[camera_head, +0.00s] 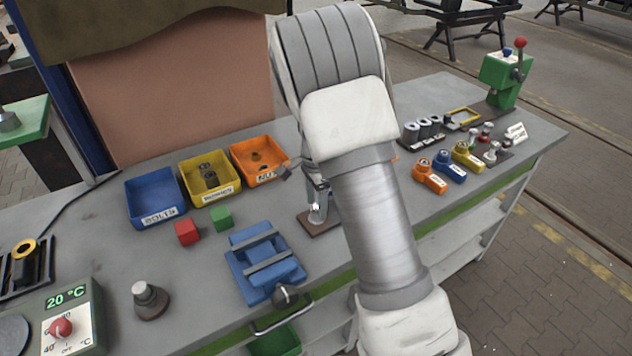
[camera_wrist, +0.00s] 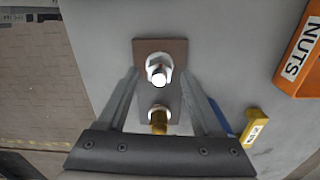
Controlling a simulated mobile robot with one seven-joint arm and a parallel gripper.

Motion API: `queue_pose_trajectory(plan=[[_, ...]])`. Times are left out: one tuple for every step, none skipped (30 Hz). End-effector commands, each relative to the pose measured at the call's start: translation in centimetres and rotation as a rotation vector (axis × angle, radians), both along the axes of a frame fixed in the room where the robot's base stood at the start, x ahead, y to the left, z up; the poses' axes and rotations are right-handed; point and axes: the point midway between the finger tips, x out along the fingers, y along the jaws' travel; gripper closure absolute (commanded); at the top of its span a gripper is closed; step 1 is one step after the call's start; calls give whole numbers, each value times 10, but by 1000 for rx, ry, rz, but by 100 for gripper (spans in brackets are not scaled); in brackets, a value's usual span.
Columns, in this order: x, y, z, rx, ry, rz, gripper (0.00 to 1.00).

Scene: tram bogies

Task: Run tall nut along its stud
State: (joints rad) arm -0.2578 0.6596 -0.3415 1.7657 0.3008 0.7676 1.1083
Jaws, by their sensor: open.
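A brown plate (camera_wrist: 148,48) on the workbench carries two upright studs, seen from above in the wrist view. A silver hex nut (camera_wrist: 152,64) sits around the far, bright-tipped stud (camera_wrist: 160,76). A second nut (camera_wrist: 158,109) with a brass-coloured part (camera_wrist: 158,126) is nearer my gripper's body. Which nut is the taller is hard to tell from above. My gripper (camera_wrist: 160,80) is open, its fingers apart on either side of the plate, with nothing clamped. In the head view the plate (camera_head: 312,226) shows below my gripper (camera_head: 318,190), partly hidden by my arm.
Blue (camera_head: 155,198), yellow (camera_head: 209,178) and orange (camera_head: 258,161) bins stand left of the plate. A blue fixture (camera_head: 262,262) and red (camera_head: 187,232) and green (camera_head: 221,217) cubes are nearby. Orange, blue and yellow blocks (camera_head: 450,165) lie to the right.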

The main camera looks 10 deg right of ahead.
Motion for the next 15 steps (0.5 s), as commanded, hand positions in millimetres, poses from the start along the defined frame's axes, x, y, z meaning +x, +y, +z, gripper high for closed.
queue_pose_trajectory(plan=[[1, 0, 7, 0, -4, 1, 32], [1, 1, 12, 0, -6, 2, 32], [1, 1, 19, 0, -5, 2, 32], [1, 0, 25, 0, -6, 3, 32], [1, 0, 32, 1, -7, 2, 32], [1, 0, 41, 1, -7, 1, 32], [1, 0, 49, 1, -7, 0, 32], [1, 0, 57, 1, -8, 0, 32], [1, 0, 67, 1, -8, 2, 32], [2, 0, 74, 0, -9, 2, 32], [1, 1, 82, 1, -8, 2, 32], [1, 1, 92, 1, -8, 2, 32], [2, 1, 99, 1, -9, 1, 32], [1, 0, 106, 0, -8, 1, 32], [1, 0, 116, 0, -8, 1, 32]])
